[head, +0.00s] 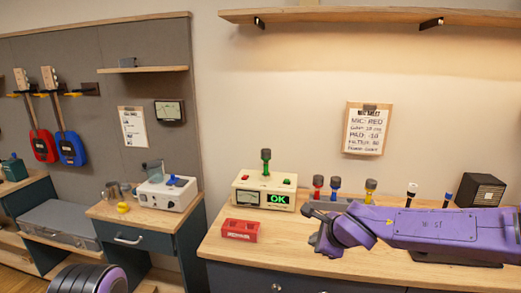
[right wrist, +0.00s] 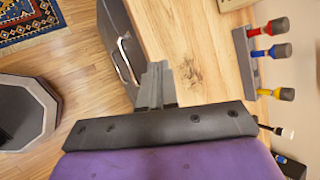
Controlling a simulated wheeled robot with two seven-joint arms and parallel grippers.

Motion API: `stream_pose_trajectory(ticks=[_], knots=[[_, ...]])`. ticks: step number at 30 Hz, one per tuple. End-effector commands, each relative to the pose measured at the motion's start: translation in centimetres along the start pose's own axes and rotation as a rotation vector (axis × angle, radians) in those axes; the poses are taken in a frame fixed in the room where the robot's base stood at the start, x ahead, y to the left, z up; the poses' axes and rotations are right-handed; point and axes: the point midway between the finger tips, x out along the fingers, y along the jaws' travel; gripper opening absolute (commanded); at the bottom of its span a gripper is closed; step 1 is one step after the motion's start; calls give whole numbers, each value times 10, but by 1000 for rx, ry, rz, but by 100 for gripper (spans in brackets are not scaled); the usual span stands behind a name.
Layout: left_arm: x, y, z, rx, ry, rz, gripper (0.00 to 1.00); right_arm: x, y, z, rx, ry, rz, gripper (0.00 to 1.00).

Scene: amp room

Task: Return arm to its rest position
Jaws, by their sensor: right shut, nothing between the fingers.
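My right arm is purple and reaches in from the right in the head view, lying low across the right part of the wooden bench (head: 225,262). Its grey gripper (head: 318,240) is at the left end of the arm, close to the bench, with a little of the bench top showing around it. In the right wrist view the gripper's fingers (right wrist: 157,72) are closed together with nothing between them, beside the bench top and above a dark drawer front. My left gripper is out of both views.
A cream tester (head: 263,193) showing OK holds a green microphone (head: 266,160). A red block (head: 240,230) sits before it. Red (head: 318,186), blue (head: 335,187) and yellow (head: 370,188) microphones stand behind my right arm. A black speaker (head: 481,190) is at the right.

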Motion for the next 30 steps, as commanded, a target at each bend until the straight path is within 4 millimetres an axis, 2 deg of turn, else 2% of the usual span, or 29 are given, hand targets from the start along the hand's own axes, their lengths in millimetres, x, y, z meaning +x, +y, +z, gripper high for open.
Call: stream_pose_trajectory(ticks=[7,11,14,17,18,22,27,30], knots=[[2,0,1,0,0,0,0,20,34,-45,-135,169,-4,0],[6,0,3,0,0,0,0,37,66,-81,-239,279,8,0],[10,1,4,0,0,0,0,51,98,-113,-345,366,24,0],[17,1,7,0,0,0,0,67,145,-158,-499,463,55,0],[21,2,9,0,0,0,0,72,169,-178,-576,497,74,0],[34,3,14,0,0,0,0,79,251,-238,-842,548,154,0],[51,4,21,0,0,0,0,63,360,-303,-1154,488,322,0],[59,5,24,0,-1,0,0,46,412,-332,-1277,433,447,0]])
